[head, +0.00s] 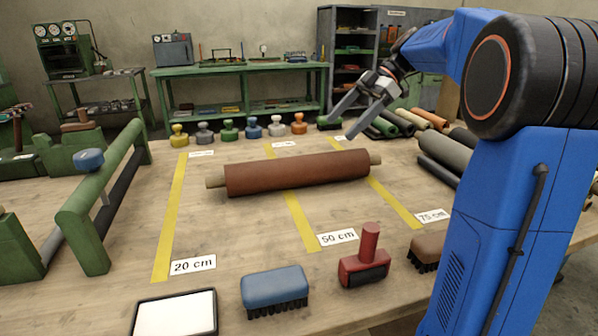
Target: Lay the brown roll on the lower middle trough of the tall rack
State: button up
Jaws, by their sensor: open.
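The brown roll (297,175) lies on the wooden table, across the yellow lines, with a pale core end sticking out at each side. My gripper (345,122) is open and empty above the table, beyond the roll's right half and apart from it. No tall rack with a lower middle trough can be made out for certain. A green frame with long rails (108,188) stands at the left of the table, partly cut off by the picture's edge.
Several other rolls (452,156) lie at the right, partly behind my arm. Colored knobbed stamps (252,128) line the back. A blue brush (274,290), red stamp (364,268) and white-topped pad (176,314) are in front. Table between roll and green frame is clear.

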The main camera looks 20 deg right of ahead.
aim_at(311, 155)
jog(key=x, duration=0.9)
jog(key=shift+a+f, duration=0.25)
jog(key=shift+f, duration=0.05)
jog(key=shift+w+x, duration=0.1)
jog(key=shift+x, duration=1.4)
jog(key=shift+w+x, duration=0.15)
jog(key=shift+x, duration=1.4)
jog(key=shift+c, duration=0.7)
jog(key=shift+r, duration=0.15)
jog(key=c, duration=2)
